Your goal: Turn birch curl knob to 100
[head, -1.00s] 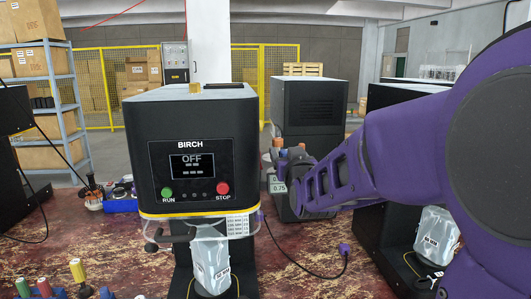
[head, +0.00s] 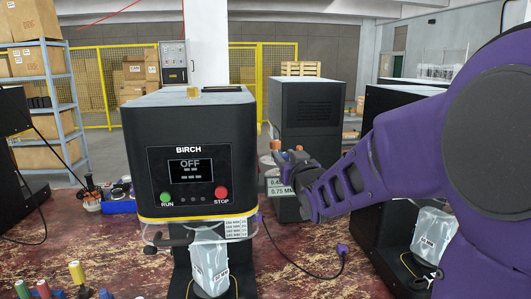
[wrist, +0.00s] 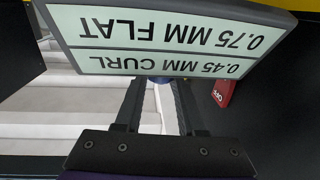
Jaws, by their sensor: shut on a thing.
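The black BIRCH machine (head: 192,135) stands upright left of centre in the head view, its screen reading OFF. My gripper (head: 290,168) is beside its right side, next to a placard (head: 279,185) partly covered by my arm. In the wrist view the placard (wrist: 165,40) reads upside down: 0.75 MM FLAT and 0.45 MM CURL.
A red OFF tag (wrist: 224,90) is right of the fingers in the wrist view. Green RUN (head: 166,197) and red STOP (head: 221,193) buttons are on the machine front. Another dark cabinet (head: 308,120) stands behind.

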